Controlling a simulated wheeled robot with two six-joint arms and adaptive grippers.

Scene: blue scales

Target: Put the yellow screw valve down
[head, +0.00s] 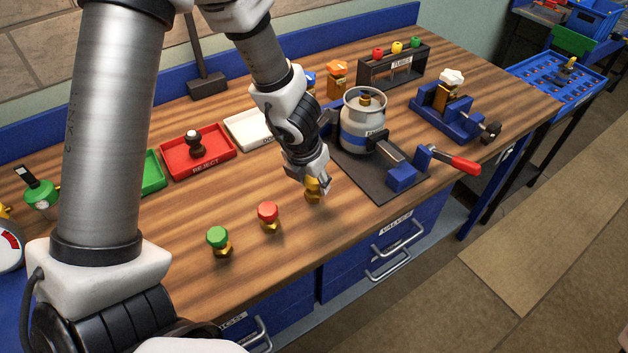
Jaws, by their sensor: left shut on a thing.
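My left gripper (315,192) points down over the front part of the wooden bench (310,235). It is shut on the yellow screw valve (313,185), which is partly hidden by the fingers. The valve looks upright, at or just above the bench top; I cannot tell whether it touches. It is to the right of a red-topped valve (268,212) and a green-topped valve (217,238), roughly in line with them. My right gripper is not in view.
A grey gas cylinder (362,120) stands in a clamp on a dark plate (375,188) just right of the gripper. A red REJECT tray (178,165) and a white tray (243,131) lie behind. A blue vise (425,118) is further right. Bare wood lies in front.

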